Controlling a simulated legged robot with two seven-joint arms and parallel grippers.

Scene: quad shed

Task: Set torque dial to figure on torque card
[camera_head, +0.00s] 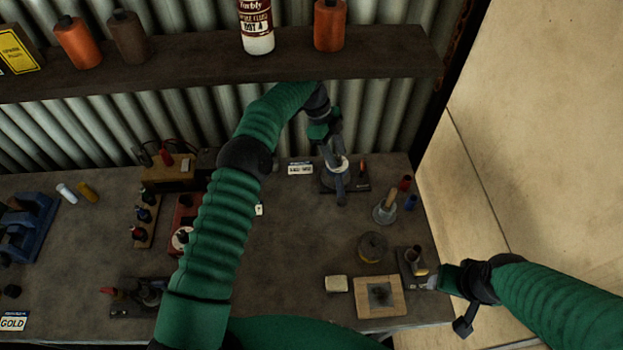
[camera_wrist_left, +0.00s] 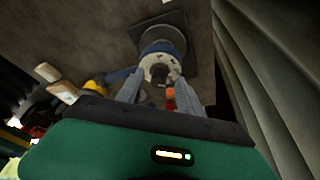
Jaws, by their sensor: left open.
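A dial with a pale ring (camera_head: 342,163), which looks like the torque dial, stands on a dark square base near the back wall. In the left wrist view the dial (camera_wrist_left: 158,58) has a white marked face and a dark centre. My left gripper (camera_head: 338,180) is over the dial. Its fingers (camera_wrist_left: 158,88) are open, one on each side of the face; I cannot tell whether they touch it. A small white card (camera_head: 300,169) with dark print stands left of the dial, possibly the torque card; its figure is unreadable. My right gripper (camera_head: 437,283) is low at the right, its jaws unclear.
A small orange-topped object (camera_head: 362,168) stands beside the dial. A funnel-like metal stand (camera_head: 385,208), a round tin (camera_head: 373,246) and a wooden-framed pad (camera_head: 380,297) lie to the right. A shelf (camera_head: 210,62) with bottles overhangs the back.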

